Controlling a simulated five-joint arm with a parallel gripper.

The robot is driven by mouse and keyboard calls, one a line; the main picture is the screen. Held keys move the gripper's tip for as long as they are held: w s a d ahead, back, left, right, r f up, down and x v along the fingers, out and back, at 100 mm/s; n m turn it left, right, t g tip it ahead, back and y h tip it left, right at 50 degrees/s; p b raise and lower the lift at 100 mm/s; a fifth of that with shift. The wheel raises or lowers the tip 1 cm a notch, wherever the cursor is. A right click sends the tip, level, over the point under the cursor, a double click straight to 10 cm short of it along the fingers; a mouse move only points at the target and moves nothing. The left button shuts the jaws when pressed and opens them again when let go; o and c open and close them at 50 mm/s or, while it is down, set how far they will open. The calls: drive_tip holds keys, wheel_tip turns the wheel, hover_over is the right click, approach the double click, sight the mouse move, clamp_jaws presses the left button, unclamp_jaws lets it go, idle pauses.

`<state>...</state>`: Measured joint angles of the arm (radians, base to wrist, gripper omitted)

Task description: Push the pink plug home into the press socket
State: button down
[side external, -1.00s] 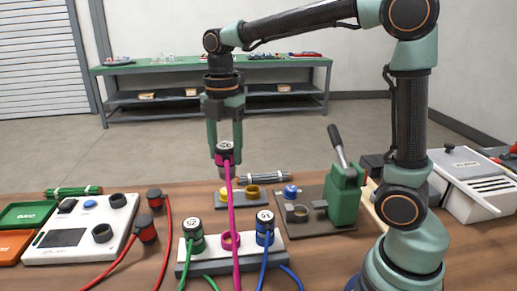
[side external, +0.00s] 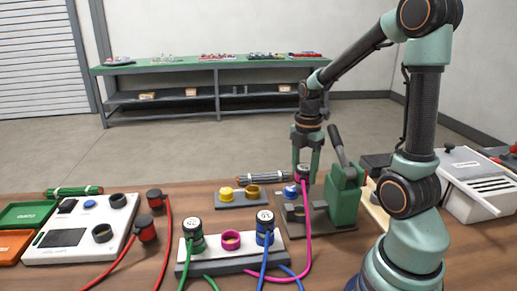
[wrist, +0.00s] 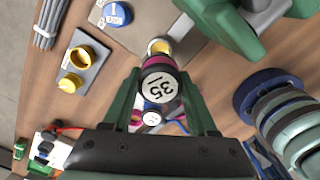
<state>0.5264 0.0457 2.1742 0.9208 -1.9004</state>
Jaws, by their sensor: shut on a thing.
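The pink plug (side external: 303,172) has a black cap with a number label and a pink band, and a pink cable hangs from it. My gripper (side external: 306,162) is shut on it at the press. In the wrist view the plug's cap (wrist: 159,92) sits between my fingers, with the pink band (wrist: 156,63) partly showing. The press socket (wrist: 159,46) is a pale ring just beyond the plug. The plug seems to be above the socket and not in it. The green press (side external: 345,192) with its raised lever stands right beside my gripper. The plug's lower end is hidden.
A white block (side external: 262,252) holds a green plug (side external: 193,232), a blue plug (side external: 265,226) and an empty pink ring (side external: 230,240). A grey plate with yellow parts (side external: 239,197) lies left of the press. A blue-capped part (wrist: 117,13) is near the socket.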

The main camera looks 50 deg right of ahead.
sight(302, 185)
drive_tip(key=shift+f, duration=2.4)
drive_tip(key=shift+f, duration=1.7)
drive_tip(key=shift+c, duration=0.6)
unclamp_jaws()
drive_tip(key=shift+r, duration=0.1)
wheel_tip(302, 185, up, 12)
drive_tip(key=shift+a, duration=0.1)
